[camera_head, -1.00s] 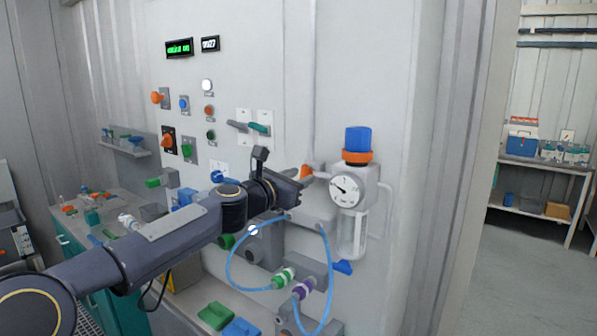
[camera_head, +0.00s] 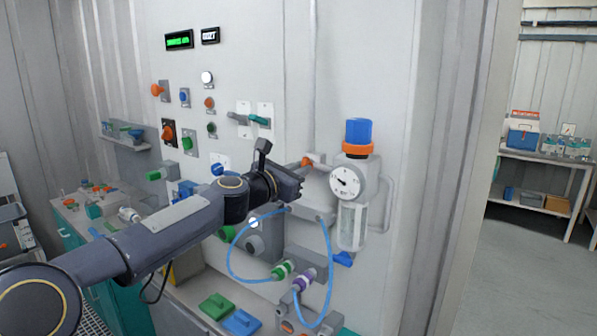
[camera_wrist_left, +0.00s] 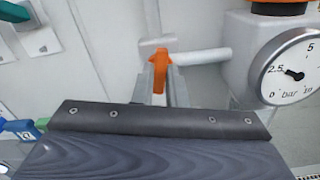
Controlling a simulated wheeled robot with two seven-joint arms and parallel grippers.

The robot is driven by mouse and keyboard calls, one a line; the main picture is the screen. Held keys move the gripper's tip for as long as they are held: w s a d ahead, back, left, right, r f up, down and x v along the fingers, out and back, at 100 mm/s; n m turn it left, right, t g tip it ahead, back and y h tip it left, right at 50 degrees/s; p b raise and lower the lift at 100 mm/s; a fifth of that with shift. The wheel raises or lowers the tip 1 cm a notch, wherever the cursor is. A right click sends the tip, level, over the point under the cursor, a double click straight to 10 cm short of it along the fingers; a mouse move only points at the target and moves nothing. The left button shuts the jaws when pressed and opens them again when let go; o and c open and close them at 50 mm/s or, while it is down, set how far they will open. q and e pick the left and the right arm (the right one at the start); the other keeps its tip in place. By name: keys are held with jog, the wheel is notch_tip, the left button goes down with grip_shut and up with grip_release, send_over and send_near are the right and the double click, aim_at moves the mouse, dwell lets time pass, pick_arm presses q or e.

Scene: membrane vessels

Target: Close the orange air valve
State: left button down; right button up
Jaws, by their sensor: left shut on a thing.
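The orange air valve (camera_head: 307,161) is a small orange handle on a grey pipe, left of the round pressure gauge (camera_head: 345,181). It also shows in the left wrist view (camera_wrist_left: 160,65), standing roughly upright in front of the light pipe. My left gripper (camera_head: 302,174) is at the valve. In the wrist view its two fingers (camera_wrist_left: 161,85) lie on either side of the orange handle and are shut on it. The lower part of the handle is hidden between the fingers. The gauge in the wrist view (camera_wrist_left: 291,70) has its needle near 2.5. My right gripper is not in view.
A blue knob (camera_head: 359,132) with an orange ring tops the regulator beside the gauge. A blue hose (camera_head: 231,262) loops below my gripper. Levers (camera_head: 258,120) and buttons sit on the wall panel to the left. The floor (camera_head: 500,270) at right is clear.

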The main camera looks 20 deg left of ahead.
pick_arm(q)
jog(key=shift+f+m+b, duration=0.1)
jog(key=shift+m+b, duration=2.8)
jog(key=shift+m, duration=4.7)
jog(key=c, duration=1.5)
grip_release()
jog(key=shift+o, duration=0.2)
jog(key=shift+s, duration=0.1)
